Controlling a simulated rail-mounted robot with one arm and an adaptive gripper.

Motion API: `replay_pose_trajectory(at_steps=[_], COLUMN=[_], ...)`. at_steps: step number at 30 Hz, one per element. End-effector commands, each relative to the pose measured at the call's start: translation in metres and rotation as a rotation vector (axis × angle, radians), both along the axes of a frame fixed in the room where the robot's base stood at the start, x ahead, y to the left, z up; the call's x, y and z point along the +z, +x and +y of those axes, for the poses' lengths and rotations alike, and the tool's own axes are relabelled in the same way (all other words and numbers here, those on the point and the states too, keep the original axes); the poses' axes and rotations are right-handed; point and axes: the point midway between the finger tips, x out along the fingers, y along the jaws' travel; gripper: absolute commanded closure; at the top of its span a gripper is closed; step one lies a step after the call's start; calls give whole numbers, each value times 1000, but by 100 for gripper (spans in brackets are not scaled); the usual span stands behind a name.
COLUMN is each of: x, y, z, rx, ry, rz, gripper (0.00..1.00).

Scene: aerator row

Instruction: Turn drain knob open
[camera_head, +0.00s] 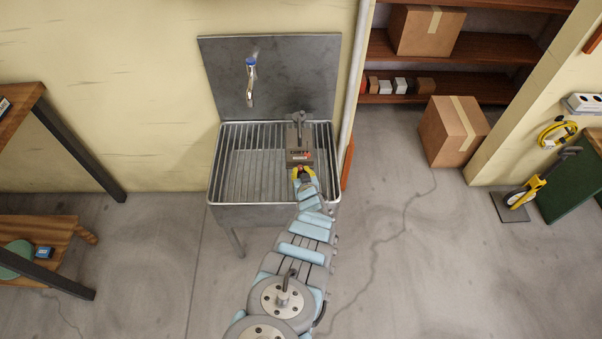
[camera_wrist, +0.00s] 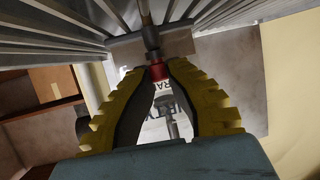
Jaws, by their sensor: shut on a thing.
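A grey device (camera_head: 299,140) with a printed label stands on the right part of the slatted metal sink. In the wrist view, a small red knob (camera_wrist: 159,72) sits on a metal stem, with partly hidden lettering on a pale plate behind it. My gripper (camera_head: 302,170), with yellow ribbed fingers, is at the device's near end. In the wrist view, my gripper (camera_wrist: 159,66) is shut on the red knob, one fingertip on each side. The knob is hidden in the head view, and how far it is turned cannot be told.
The sink (camera_head: 213,170) has a bar grate and a steel back panel with a blue-topped tap (camera_head: 251,75). A white pipe (camera_head: 354,85) runs up the wall at right. A cardboard box (camera_head: 453,130) is on the floor.

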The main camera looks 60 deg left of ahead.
Motion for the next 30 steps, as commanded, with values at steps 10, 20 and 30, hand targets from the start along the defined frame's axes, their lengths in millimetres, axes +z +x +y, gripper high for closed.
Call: replay_pose_trajectory(at_steps=[10, 20, 30], x=[-9, -1, 2], y=[0, -1, 0], z=[-2, 0, -1], rx=[87, 109, 108], ry=[-7, -1, 3], rz=[6, 4, 3], gripper=[100, 45, 45])
